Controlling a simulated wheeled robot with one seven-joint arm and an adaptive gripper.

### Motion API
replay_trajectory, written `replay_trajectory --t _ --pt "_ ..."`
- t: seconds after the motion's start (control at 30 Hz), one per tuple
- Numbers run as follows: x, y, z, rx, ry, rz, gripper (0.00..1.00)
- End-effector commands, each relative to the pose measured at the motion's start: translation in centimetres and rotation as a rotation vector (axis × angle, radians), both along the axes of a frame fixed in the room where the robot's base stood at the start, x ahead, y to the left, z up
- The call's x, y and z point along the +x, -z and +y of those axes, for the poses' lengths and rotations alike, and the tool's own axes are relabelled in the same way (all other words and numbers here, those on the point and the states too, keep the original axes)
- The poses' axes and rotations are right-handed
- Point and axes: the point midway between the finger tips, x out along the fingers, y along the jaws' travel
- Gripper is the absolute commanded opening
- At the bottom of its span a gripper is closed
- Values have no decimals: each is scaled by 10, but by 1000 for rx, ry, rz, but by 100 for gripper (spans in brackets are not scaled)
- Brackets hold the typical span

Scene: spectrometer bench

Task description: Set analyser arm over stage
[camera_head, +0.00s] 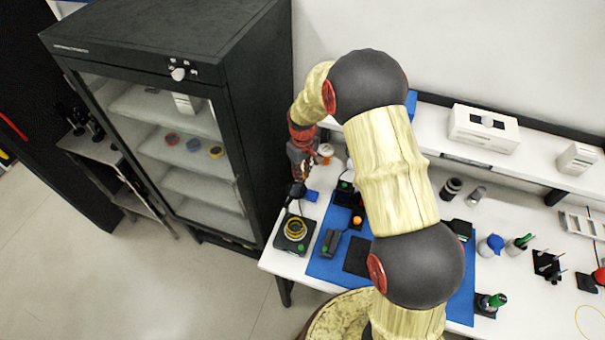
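A small black device with a round yellow-ringed top (294,229) and a green spot sits at the left front corner of the white bench; it looks like the stage. A dark, head-like part (296,190) is just behind and above it, with a thin dark rod running down towards the device; this may be the analyser arm. My gripper (301,174) points down right at that dark part. Whether it touches or holds it I cannot tell, and its fingers are too small and dark to read.
A blue mat (325,266) carries a dark handheld-shaped item (331,242) and small black blocks. A tall black glass-door cabinet (160,100) stands close on the left. My arm hides the bench middle. A shelf with a white box (484,128) runs along the back.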

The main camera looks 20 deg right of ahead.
Motion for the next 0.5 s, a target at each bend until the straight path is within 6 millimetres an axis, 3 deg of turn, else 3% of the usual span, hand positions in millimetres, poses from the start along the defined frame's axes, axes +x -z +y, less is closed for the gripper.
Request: replay_trajectory --t 0.23,0.5 --pt "0 0 0 0 0 0 0" --pt "0 0 0 0 0 0 0"
